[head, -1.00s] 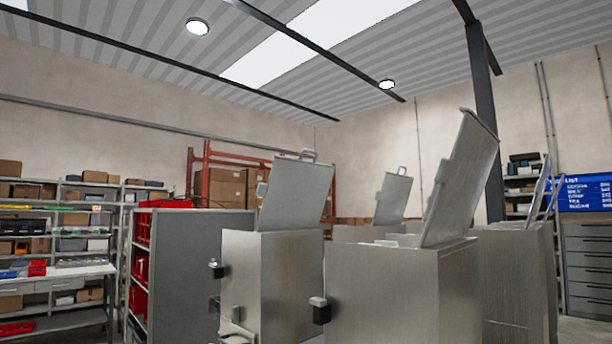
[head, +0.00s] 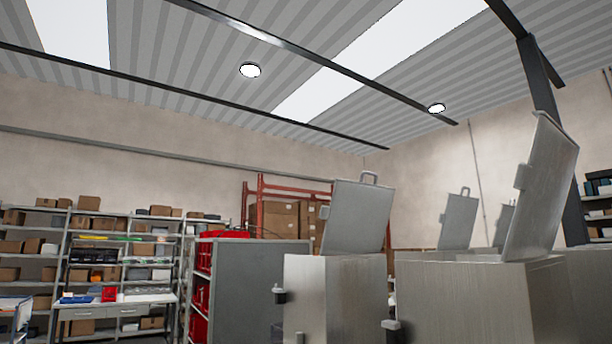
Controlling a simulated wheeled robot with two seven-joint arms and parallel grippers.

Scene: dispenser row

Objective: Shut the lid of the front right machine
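Several brushed steel machines stand at the lower right with their lids raised. The nearest one on the right (head: 475,295) has a large lid (head: 541,190) standing open, tilted back to the right. To its left, another machine (head: 330,295) has its handled lid (head: 356,217) raised. Behind them a smaller raised lid (head: 458,221) shows, with part of another beside it. I cannot tell for certain which machine is the front right one. The machines' lower parts are cut off by the picture's bottom edge. Neither of my grippers is in view.
A grey cabinet (head: 262,290) with red bins stands left of the machines. Shelves with boxes (head: 40,245) and a workbench (head: 118,304) are farther left. A dark post (head: 555,130) rises behind the large lid. The floor is hardly visible.

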